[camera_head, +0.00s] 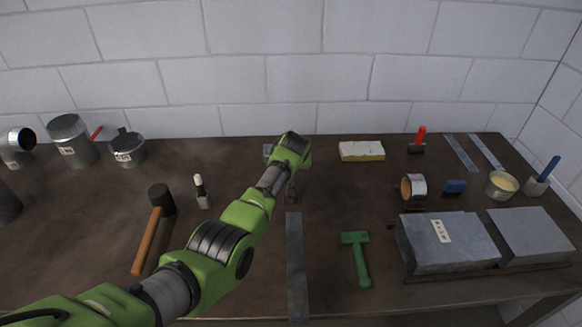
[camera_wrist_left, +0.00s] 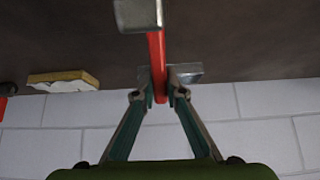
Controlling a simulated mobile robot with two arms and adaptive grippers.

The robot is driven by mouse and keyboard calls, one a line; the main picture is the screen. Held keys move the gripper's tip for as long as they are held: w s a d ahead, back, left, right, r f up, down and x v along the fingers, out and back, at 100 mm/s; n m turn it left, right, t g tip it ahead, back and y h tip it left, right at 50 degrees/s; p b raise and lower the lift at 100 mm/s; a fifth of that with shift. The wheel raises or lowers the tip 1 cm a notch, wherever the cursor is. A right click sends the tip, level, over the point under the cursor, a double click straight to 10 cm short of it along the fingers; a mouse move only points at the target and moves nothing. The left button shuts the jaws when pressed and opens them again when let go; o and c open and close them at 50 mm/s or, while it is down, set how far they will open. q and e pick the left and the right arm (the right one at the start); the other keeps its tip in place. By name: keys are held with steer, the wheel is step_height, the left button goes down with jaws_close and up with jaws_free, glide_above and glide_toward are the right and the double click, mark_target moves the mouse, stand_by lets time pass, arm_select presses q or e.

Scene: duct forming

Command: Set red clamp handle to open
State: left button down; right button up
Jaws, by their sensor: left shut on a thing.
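In the left wrist view, the red clamp handle (camera_wrist_left: 157,62) is a straight red bar running between a grey metal block (camera_wrist_left: 138,14) and a grey metal plate (camera_wrist_left: 187,73). My left gripper (camera_wrist_left: 159,96) is shut on the bar's near end, with one finger on each side. The arm hides the red handle there. Only a small grey piece (camera_head: 267,151), perhaps part of the clamp, shows behind the wrist. My right gripper is in neither view.
A hammer (camera_head: 154,228) and a small bottle (camera_head: 202,192) lie left of my arm. A grey metal strip (camera_head: 296,265) and a green tool (camera_head: 358,258) lie to the right. Grey blocks (camera_head: 447,243) stand front right. A white wall closes the back.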

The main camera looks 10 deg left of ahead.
arm_select(q)
steer(key=shift+f, duration=0.1)
steer(key=c, duration=2)
jaws_free()
steer(key=shift+c, duration=0.2)
steer(key=shift+w+f, duration=0.1)
steer(key=shift+w, duration=0.05)
steer(key=v, duration=1.2)
steer(key=shift+f, duration=0.1)
